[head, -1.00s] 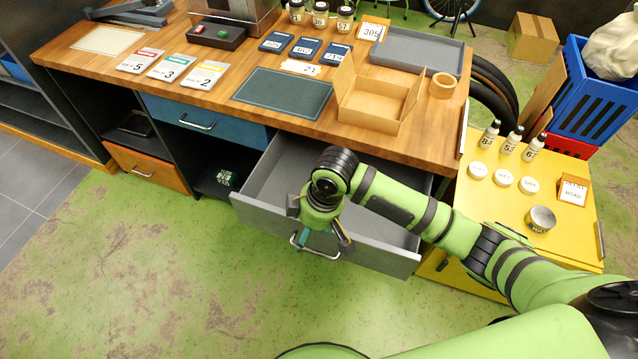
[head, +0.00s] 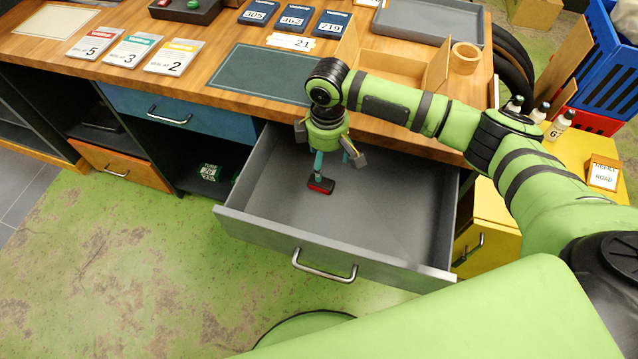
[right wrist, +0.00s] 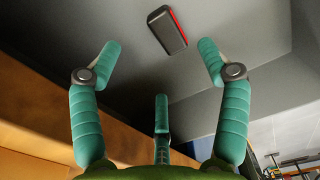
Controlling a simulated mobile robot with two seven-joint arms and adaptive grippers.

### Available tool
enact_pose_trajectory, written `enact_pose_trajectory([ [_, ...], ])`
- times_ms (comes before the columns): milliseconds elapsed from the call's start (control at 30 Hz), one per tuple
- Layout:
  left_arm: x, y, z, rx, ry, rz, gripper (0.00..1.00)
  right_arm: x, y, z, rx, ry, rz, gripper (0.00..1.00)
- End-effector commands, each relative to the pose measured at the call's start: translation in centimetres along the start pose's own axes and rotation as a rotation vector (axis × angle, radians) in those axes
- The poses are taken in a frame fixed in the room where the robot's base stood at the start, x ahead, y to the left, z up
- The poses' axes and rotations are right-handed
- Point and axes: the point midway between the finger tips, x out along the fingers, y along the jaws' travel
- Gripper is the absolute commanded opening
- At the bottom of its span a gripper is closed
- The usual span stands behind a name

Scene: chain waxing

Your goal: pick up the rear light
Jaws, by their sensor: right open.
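The rear light (head: 321,185) is a small dark block with a red face. It lies on the floor of the open grey drawer (head: 390,205), towards the drawer's left side. The right wrist view shows the rear light (right wrist: 167,29) beyond the fingertips, apart from them. My right gripper (head: 334,160) is over the drawer with its fingers pointing down; one finger overlaps the rear light in the head view. Its three teal fingers (right wrist: 160,75) are spread open and hold nothing. My left gripper is not in view.
The wooden workbench (head: 215,65) overhangs the back of the drawer, close behind my right gripper. An open cardboard box (head: 395,68) and a tape roll (head: 465,58) stand on it. The rest of the drawer floor is bare. A yellow cabinet (head: 490,215) stands to the right.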

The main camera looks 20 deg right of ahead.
Motion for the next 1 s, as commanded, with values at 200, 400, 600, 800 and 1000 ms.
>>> enact_pose_trajectory([
  [200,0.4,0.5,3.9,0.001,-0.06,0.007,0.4,2.1,0.0,0.0,0.001,-0.002,0.0,0.76],
  [400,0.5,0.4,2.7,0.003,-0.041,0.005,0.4,4.6,-0.2,-0.5,0.0,-0.002,-0.001,0.76],
  [600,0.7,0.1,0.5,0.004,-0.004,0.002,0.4,7.2,-0.2,-0.6,0.001,-0.002,0.001,0.76],
  [800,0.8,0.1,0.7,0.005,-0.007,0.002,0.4,7.7,-0.2,-0.7,0.0,0.0,0.001,0.76],
  [1000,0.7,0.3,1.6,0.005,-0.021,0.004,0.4,7.7,-0.2,-0.6,0.0,0.0,0.001,0.36],
])
